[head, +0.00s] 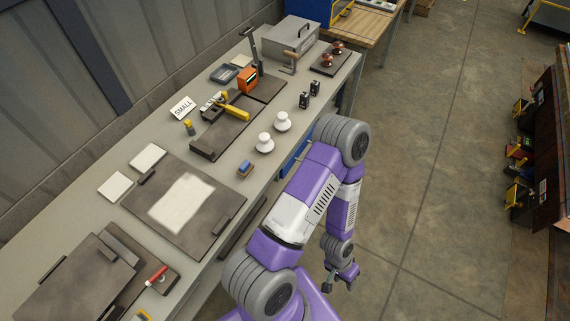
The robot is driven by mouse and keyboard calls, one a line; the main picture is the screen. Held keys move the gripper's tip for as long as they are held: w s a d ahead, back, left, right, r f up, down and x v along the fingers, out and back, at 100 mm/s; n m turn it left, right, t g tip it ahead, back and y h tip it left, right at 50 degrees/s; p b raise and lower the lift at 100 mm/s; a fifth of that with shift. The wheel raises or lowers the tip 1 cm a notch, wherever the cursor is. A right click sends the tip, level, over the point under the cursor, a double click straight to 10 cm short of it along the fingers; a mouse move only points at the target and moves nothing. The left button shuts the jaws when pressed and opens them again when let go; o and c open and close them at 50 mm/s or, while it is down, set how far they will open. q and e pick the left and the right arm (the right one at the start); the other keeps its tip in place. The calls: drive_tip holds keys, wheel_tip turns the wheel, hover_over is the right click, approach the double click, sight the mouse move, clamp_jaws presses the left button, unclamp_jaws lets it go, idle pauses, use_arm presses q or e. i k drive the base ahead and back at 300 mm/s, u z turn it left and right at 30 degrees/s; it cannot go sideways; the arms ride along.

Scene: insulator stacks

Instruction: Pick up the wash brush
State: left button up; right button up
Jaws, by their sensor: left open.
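I cannot tell for certain which thing is the wash brush. A small block with a blue top and a tan lower part (245,168) lies near the bench's front edge and may be it. A short red-handled tool (157,275) lies at the lower left and could also be a brush. My left gripper (340,284) is open and empty, hanging over the floor in front of the bench, well apart from both. My right gripper is not in view.
The long grey bench (205,170) carries two white insulators (282,121), dark trays (170,232), a yellow-handled tool (236,112), an orange device (247,80), a SMALL sign (183,108) and a metal box (290,42). The floor (440,170) right of my arm is clear.

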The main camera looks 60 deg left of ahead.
sight(244, 170)
drive_tip(key=z, duration=0.1)
drive_tip(key=k, duration=0.75)
drive_tip(key=u, duration=1)
drive_tip(key=i, duration=0.3)
drive_tip(key=u, duration=0.05)
